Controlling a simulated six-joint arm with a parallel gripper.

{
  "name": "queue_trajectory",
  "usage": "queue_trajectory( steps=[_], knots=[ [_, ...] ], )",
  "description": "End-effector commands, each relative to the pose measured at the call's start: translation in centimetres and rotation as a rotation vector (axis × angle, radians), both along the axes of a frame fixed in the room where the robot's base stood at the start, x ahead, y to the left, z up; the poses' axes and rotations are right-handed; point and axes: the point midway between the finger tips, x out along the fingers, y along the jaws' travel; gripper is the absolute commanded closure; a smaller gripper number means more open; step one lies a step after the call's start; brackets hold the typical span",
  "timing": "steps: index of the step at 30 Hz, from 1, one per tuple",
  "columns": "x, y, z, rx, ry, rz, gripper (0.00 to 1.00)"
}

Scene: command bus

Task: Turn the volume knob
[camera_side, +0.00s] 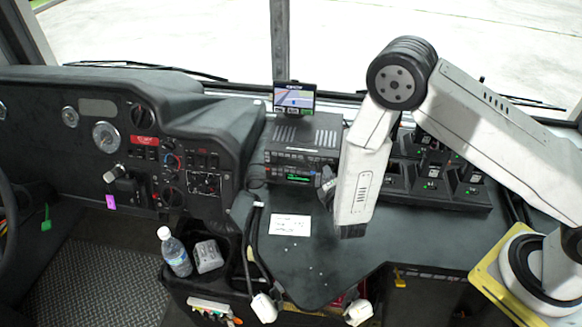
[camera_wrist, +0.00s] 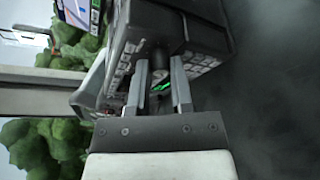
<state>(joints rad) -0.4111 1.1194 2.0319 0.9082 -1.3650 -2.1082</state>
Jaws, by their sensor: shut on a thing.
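The radio unit (camera_side: 300,150) is a black box with rows of buttons and a green-lit display, standing on the dark console. In the wrist view the radio (camera_wrist: 185,35) fills the upper middle, turned on its side. My gripper (camera_wrist: 160,66) has its two grey fingers on either side of the dark volume knob (camera_wrist: 159,57), shut on it. The knob is mostly in shadow, so its pointer or setting cannot be read. In the side view my gripper (camera_side: 326,182) is at the right end of the radio's front, and my wrist hides the knob.
A small navigation screen (camera_side: 294,98) stands above the radio. Black handset chargers (camera_side: 440,180) lie to the right, behind my arm. A white paper (camera_side: 290,225) lies on the console in front. A bottle (camera_side: 174,252) and cables (camera_side: 250,245) are at the lower left.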

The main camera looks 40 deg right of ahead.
Motion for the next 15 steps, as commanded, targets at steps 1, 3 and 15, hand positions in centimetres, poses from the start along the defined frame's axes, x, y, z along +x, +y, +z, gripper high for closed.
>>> queue_trajectory(
  steps=[1, 3, 15],
  knots=[
    [-0.05, -0.02, -0.05, 0.006, -0.004, 0.000, 1.00],
    [-0.07, -0.02, -0.08, 0.016, -0.014, 0.000, 1.00],
    [-0.13, -0.09, -0.24, 0.170, -0.169, -0.001, 1.00]
  ],
)
